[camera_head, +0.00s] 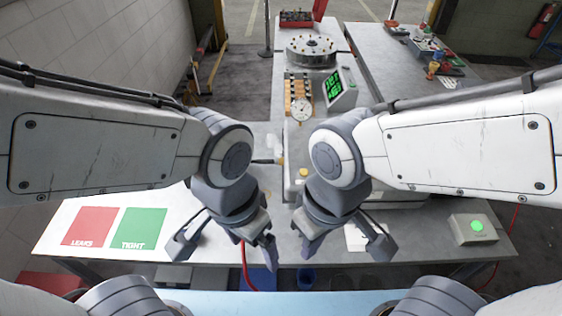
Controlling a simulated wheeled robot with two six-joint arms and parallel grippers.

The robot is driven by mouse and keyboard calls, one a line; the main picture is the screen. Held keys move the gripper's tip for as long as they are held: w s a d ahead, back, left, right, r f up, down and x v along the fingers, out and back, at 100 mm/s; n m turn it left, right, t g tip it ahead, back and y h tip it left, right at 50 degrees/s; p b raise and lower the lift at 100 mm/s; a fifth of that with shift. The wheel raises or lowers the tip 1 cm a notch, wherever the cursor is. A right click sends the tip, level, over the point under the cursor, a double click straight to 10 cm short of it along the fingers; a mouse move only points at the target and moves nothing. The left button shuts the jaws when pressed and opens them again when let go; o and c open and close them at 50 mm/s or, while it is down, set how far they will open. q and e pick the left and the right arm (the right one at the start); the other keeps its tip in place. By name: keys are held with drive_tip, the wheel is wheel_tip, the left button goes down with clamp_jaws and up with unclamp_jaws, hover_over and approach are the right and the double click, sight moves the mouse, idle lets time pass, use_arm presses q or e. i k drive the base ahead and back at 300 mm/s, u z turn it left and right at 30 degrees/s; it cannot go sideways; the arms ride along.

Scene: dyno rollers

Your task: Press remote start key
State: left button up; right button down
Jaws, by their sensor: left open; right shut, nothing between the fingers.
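A small grey-beige box with a round, bright green button (477,226) stands on the right end of the bench; I take it to be the remote start key, though its label is too small to read. My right gripper (345,246) is shut and empty, above the bench front and well left of the box. My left gripper (225,250) is open and empty, above the bench left of centre. Neither gripper touches the button. The arms hide part of the bench and the machine behind them.
Red LEAKS (91,226) and green TIGHT (139,229) pads lie on the left. A display with green digits (335,86), a dial gauge (301,109) and a round drum (311,50) stand further back. A side table (465,98) holds several small parts. The bench around the green-button box looks clear.

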sight(477, 226)
drive_tip(key=z, duration=1.45)
